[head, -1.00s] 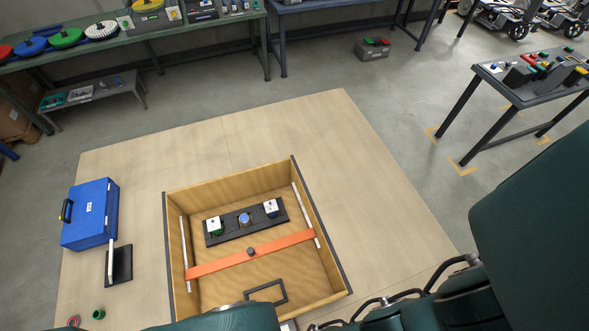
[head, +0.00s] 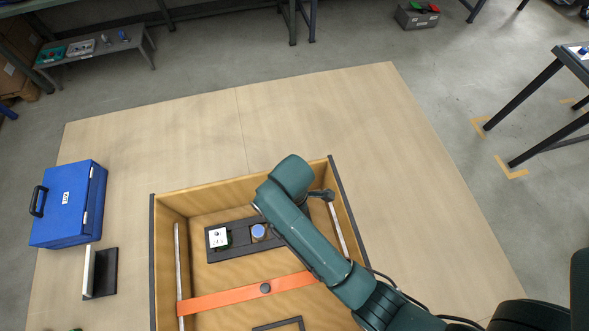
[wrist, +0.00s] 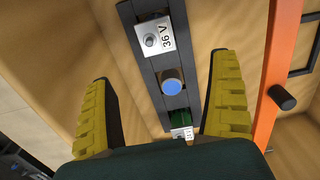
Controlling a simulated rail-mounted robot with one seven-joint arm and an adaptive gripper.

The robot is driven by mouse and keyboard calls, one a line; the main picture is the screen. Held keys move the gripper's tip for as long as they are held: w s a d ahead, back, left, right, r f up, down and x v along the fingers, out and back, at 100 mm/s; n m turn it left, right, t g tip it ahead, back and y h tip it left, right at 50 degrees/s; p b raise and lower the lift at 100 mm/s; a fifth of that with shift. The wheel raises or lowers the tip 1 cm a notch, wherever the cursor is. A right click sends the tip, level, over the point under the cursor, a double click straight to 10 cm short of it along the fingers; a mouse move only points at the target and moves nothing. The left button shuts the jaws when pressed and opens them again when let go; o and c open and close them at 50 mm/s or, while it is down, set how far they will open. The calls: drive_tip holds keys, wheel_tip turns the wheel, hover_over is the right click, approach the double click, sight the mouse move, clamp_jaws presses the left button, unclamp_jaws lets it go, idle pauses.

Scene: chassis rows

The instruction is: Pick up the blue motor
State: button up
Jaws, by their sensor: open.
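The blue motor (head: 258,232) shows as a round blue cap in the middle of a dark rack (head: 215,256) inside the wooden box. In the wrist view the blue motor (wrist: 172,87) lies between and beyond the yellow-padded fingers of my gripper (wrist: 163,78). The fingers are spread wide and empty, with no contact on the motor visible. In the head view my arm reaches over the right part of the rack, and the fingers cannot be made out there.
A white block (head: 218,238) sits left of the motor. A white block marked 36 V (wrist: 155,38) sits on its other side. An orange bar (head: 215,298) crosses the box in front of the rack. The box walls (head: 345,215) stand close around.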

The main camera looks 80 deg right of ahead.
wheel_tip(320, 180, down, 8)
drive_tip(key=shift+r+b, duration=0.25)
drive_tip(key=shift+b, duration=0.2)
drive_tip(key=f, duration=0.4)
drive_tip(key=f+b, duration=0.1)
drive_tip(key=shift+s+d+f, duration=0.15)
drive_tip(key=shift+d+f, duration=0.15)
drive_tip(key=shift+f, duration=0.1)
drive_tip(key=shift+c, duration=0.3)
drive_tip(key=shift+r, duration=0.15)
drive_tip(key=c, duration=1.3)
wheel_tip(320, 180, up, 10)
drive_tip(key=shift+p, duration=0.9)
drive_tip(key=shift+p, duration=0.6)
